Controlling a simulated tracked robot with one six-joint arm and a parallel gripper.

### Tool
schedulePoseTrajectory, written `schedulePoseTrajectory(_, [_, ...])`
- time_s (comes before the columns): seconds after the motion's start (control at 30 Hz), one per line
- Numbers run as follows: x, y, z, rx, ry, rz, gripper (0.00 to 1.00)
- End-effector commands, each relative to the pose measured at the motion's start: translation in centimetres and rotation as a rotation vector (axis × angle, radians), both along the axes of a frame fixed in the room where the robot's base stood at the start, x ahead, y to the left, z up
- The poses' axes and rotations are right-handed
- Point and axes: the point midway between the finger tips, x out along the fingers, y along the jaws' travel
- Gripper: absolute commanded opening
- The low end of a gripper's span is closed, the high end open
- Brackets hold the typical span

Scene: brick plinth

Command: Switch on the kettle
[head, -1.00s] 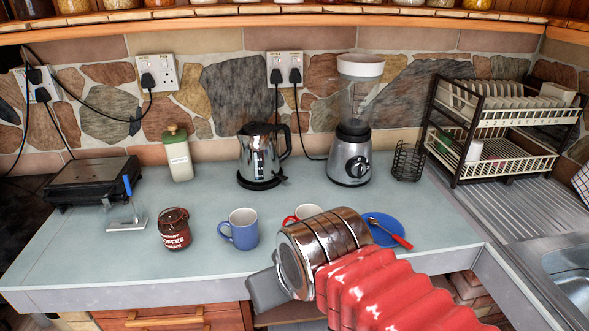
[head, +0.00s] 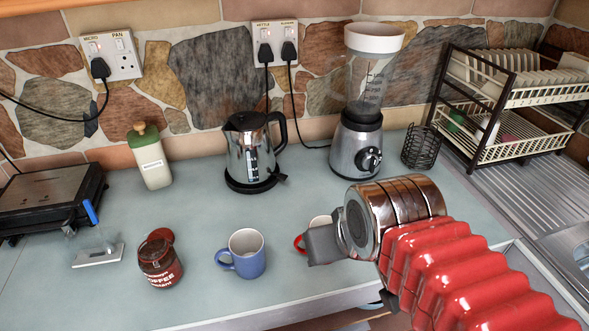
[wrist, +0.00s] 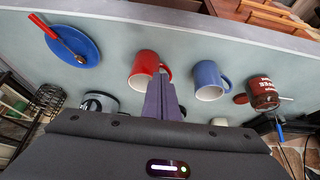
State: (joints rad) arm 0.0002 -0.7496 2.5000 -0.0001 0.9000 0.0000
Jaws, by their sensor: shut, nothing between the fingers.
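The silver kettle (head: 250,160) with a black handle stands upright on its black base at the back of the counter. Behind it, a double wall socket (head: 277,42) has a label reading KETTLE above its left side. A black plug (head: 267,54) sits in that side, and its cord runs down behind the kettle. My gripper (head: 308,246) is shut and empty, low in front of the kettle and to its right, well apart from it. It hides part of the red mug (head: 300,243). In the wrist view its fingers (wrist: 163,97) are together.
A blender (head: 357,145) stands right of the kettle, with a dish rack (head: 500,150) beyond. A blue mug (head: 245,255), coffee jar (head: 160,262) and green-topped bottle (head: 151,160) stand left. A blue plate (wrist: 72,45) shows in the wrist view. Counter before the kettle is clear.

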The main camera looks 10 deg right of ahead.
Motion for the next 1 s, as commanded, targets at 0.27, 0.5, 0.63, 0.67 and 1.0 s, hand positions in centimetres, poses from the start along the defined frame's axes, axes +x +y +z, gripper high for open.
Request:
schedulePoseTrajectory(0.27, [0.0, 0.0, 0.0, 0.0, 0.0, 0.0, 0.0])
schedulePoseTrajectory(0.5, [0.1, 0.0, 0.1, -0.001, 0.001, 0.003, 0.0])
schedulePoseTrajectory(0.63, [0.8, 0.0, 0.5, -0.006, 0.009, 0.018, 0.0])
schedulePoseTrajectory(0.67, [1.0, 0.1, 0.7, -0.007, 0.013, 0.024, 0.0])
schedulePoseTrajectory(1.0, [6.2, -0.3, 3.0, -0.041, 0.067, 0.146, 0.0])
